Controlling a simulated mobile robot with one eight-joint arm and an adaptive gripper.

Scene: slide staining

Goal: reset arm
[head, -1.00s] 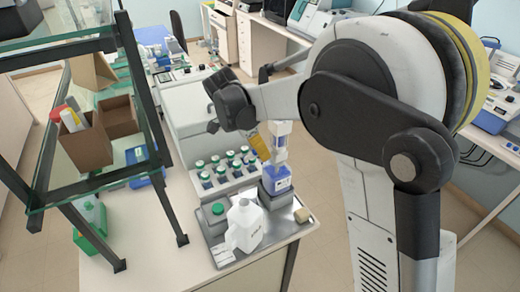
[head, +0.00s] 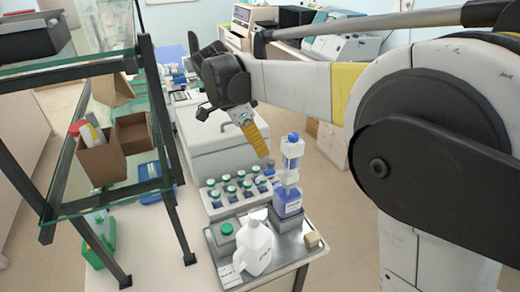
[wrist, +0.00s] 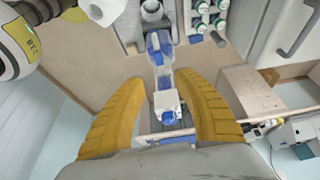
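My gripper (head: 262,150) hangs above the table, its yellow fingers pointing down, just left of and above the blue-labelled dispenser bottle (head: 288,203). In the wrist view my gripper (wrist: 165,78) is open, its two curved yellow fingers wide apart and nothing held between them. The dispenser bottle (wrist: 166,103) shows beyond the gap between the fingers, apart from them. In the head view this bottle stands upright on a grey block on the metal tray (head: 297,252). My arm stretches across the upper right of the head view.
A white jug (head: 254,246), a green-capped container (head: 226,238) and a small beige block (head: 312,240) are on the tray. Several green-capped bottles (head: 232,190) stand in a rack behind. A glass shelf frame (head: 160,110) with cardboard boxes (head: 100,160) rises at left. Floor shows at right.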

